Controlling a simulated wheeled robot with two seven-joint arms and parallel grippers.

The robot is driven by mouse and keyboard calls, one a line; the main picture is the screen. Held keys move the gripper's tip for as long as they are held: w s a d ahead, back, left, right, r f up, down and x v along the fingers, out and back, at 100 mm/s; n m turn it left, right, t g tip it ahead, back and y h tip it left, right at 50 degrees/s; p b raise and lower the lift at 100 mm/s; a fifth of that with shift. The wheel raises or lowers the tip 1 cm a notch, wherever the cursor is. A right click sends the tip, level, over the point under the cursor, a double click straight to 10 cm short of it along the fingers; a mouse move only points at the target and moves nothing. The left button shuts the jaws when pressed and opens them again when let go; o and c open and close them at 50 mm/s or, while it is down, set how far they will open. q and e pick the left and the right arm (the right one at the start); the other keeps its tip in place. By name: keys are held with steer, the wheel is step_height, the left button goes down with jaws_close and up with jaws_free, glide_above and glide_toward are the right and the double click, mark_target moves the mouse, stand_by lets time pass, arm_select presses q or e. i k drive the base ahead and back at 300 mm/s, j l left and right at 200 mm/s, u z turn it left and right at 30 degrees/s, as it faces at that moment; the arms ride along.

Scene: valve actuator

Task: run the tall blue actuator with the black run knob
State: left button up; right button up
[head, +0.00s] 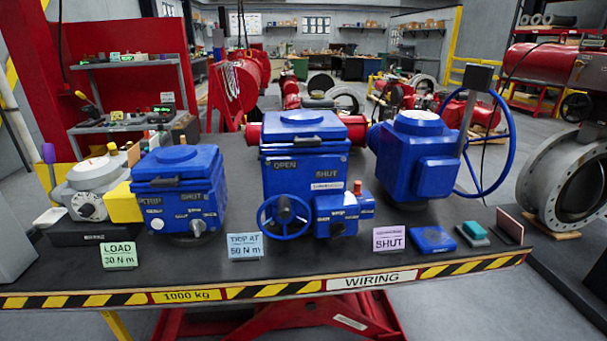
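The tall blue actuator (303,160) stands upright at the middle of the bench, with OPEN and SHUT marked on its front. A blue handwheel (285,217) is on its lower front. A small blue control box (323,214) sits to the right of the wheel. A small dark round knob (338,229) shows low on this box; I cannot read its label, so I cannot tell for sure that it is the run knob. An orange-red part (354,187) stands on the box's right side. Neither of my grippers is in the head view.
A shorter blue actuator (178,190) stands left, a blue unit with a large handwheel (415,160) right. Cards read LOAD 30 N m (118,255), TRIP AT 50 N m (245,246) and SHUT (389,239). A blue pad (433,239) lies right.

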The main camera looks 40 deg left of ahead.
mark_target(339, 229)
steer(key=u, duration=1.35)
